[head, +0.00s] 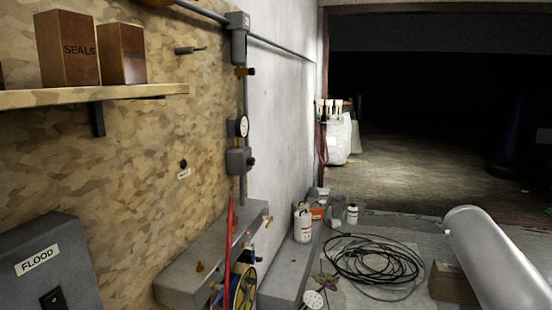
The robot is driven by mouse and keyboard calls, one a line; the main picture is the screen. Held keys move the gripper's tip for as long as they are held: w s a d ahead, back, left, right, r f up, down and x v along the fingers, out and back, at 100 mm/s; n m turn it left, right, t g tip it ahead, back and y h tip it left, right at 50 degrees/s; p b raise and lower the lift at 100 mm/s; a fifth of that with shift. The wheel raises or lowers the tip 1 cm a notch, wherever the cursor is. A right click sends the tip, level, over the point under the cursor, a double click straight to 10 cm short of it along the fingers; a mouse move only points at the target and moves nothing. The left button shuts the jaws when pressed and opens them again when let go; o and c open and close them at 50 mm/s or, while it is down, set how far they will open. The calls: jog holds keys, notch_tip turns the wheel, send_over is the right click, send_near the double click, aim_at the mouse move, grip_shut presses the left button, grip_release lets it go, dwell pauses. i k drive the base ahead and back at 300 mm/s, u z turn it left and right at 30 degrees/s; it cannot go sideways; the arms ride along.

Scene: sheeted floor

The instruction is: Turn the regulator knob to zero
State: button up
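A grey box (238,161) is fixed to a vertical pipe at the edge of the wooden wall panel, with a small dark knob (251,161) on its front. A round white-faced gauge (243,127) sits just above it on the same pipe. Their markings are too small to read, so I cannot tell the knob's setting. A second small dark knob (183,163) is on the panel to the left, above a small label (184,174) that I cannot read. My gripper is not in view; a pale cylinder at the lower right looks like part of my arm.
A shelf (90,97) holding brown boxes (66,50) juts from the panel. A grey FLOOD box (45,265) is at lower left. A grey ledge (195,270) runs below the knob, with a red upright object (230,230). Coiled black cable (375,262) lies on the floor.

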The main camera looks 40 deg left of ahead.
aim_at(250, 161)
jog(key=i, duration=0.2)
jog(key=u, duration=0.95)
jog(key=i, duration=3.1)
jog(key=u, duration=3.45)
